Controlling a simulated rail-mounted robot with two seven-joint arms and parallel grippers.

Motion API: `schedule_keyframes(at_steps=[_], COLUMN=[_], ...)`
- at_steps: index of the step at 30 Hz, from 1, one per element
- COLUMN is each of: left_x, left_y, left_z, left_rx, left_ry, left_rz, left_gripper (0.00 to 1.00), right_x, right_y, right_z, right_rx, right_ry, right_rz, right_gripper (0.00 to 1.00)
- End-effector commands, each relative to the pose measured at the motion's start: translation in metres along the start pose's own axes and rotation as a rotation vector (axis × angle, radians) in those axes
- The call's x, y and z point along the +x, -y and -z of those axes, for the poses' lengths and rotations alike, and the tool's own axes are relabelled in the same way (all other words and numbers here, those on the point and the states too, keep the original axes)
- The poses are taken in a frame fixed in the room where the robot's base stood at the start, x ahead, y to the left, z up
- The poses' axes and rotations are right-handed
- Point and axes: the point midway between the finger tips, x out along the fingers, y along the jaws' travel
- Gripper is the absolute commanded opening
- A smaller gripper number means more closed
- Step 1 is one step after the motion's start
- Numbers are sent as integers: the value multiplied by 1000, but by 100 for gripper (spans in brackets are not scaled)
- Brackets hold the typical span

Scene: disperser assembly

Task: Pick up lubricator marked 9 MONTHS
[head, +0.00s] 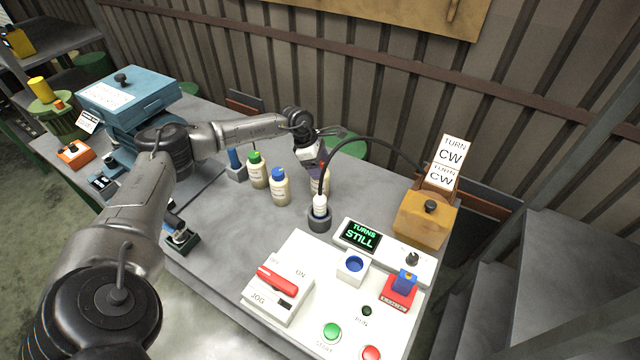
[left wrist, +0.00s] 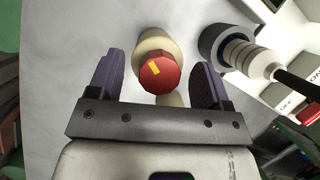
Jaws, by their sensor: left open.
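My left gripper (head: 318,158) is open, pointing down over a cream bottle (head: 319,184) on the bench, which it partly hides in the head view. In the left wrist view, this bottle's red cap (left wrist: 160,74) with a yellow mark sits between the two purple fingers of the gripper (left wrist: 158,66), with gaps on both sides. Its cream body (left wrist: 153,40) shows beyond the cap. Two similar bottles stand to the left: one with a green cap (head: 257,170), one with a blue cap (head: 279,187). I cannot read which is marked 9 MONTHS. My right gripper is not in view.
A dark holder (head: 320,222) with a white-topped fitting and black hose (head: 375,140) stands close right of the gripper. A control panel (head: 300,250) with a red JOG lever and a wooden box (head: 424,218) lie further right. A blue box (head: 130,95) stands at far left.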

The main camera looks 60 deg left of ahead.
Motion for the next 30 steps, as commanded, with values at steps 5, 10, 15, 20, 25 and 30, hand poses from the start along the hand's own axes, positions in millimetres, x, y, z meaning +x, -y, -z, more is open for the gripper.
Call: schedule_keyframes(at_steps=[5,10,15,20,25,30], left_x=[6,6,6,6,6,7], left_y=[0,0,0,0,0,0], left_z=[0,0,0,0,1,1], left_rx=[0,0,0,0,0,0], left_ry=[-1,-1,-1,-1,-2,-3], left_rz=[-2,-1,-1,-1,-1,-1], left_gripper=[72,66,50,35,19,2], right_x=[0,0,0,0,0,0], right_y=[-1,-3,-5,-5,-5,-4], right_z=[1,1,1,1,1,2], right_rx=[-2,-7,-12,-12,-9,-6], right_ry=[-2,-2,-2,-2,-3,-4], right_rz=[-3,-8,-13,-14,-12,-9], right_gripper=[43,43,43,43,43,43])
